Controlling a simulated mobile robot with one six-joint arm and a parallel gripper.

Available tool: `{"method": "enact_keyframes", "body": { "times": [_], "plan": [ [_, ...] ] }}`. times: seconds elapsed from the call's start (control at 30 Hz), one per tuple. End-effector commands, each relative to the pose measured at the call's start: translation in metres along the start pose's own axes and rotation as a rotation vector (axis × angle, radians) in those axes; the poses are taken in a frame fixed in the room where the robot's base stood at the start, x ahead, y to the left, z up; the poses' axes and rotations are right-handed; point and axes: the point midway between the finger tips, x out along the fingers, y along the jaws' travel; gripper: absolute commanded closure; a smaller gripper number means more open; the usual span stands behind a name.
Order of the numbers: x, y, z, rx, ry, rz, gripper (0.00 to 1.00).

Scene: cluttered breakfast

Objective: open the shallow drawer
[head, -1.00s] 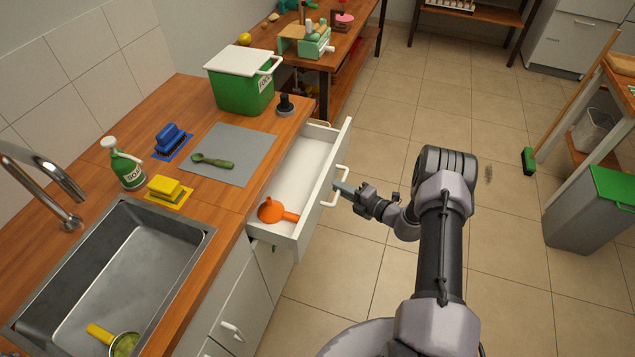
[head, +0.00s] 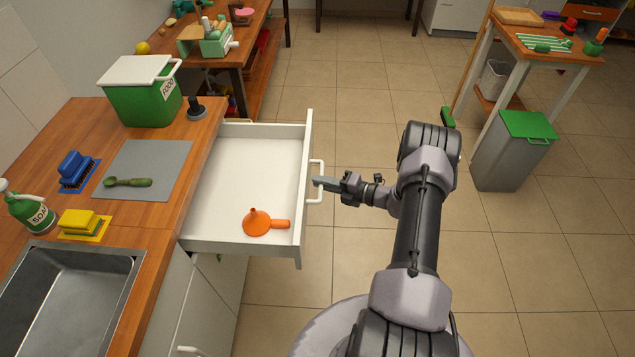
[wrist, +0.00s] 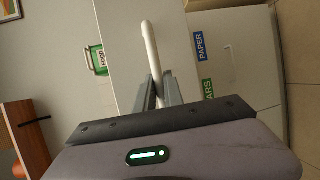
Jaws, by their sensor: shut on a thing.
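The shallow drawer (head: 232,180) stands pulled far out from the counter in the head view, its white inside exposed. An orange funnel (head: 257,223) lies in it near the front corner. The drawer's white bar handle (head: 319,181) is on its front face. My gripper (head: 322,182) is at the handle, shut on it. In the wrist view the handle (wrist: 151,50) runs between the two fingers (wrist: 159,90). The exact finger contact is small in the head view.
The wooden counter (head: 150,215) holds a green food bin (head: 143,100), a grey mat (head: 165,160), brushes and a soap bottle beside the sink (head: 65,300). A grey bin with a green lid (head: 512,155) stands at the right.

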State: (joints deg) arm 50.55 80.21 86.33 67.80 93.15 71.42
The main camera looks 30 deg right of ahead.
Motion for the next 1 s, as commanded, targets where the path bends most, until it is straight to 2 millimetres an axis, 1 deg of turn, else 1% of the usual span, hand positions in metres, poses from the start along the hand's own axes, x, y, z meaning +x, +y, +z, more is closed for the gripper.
{"method": "enact_keyframes", "body": {
  "times": [0.3,0.33,0.4,0.43,0.77,0.87,0.97,1.0],
  "plan": [
    [0.0,0.001,0.001,-0.001,-0.002,0.001,1.0],
    [0.0,0.001,0.001,-0.001,-0.002,0.001,0.81],
    [0.0,0.001,0.001,-0.001,-0.002,0.001,0.68],
    [0.0,0.001,0.001,-0.001,-0.001,0.001,0.66],
    [-0.003,0.001,0.001,0.0,-0.002,0.001,0.66],
    [-0.015,0.002,0.001,0.001,-0.002,0.0,0.66],
    [-0.038,0.003,0.002,0.002,-0.006,0.001,0.66],
    [-0.049,0.003,0.002,0.001,-0.006,0.0,0.66]
  ]
}}
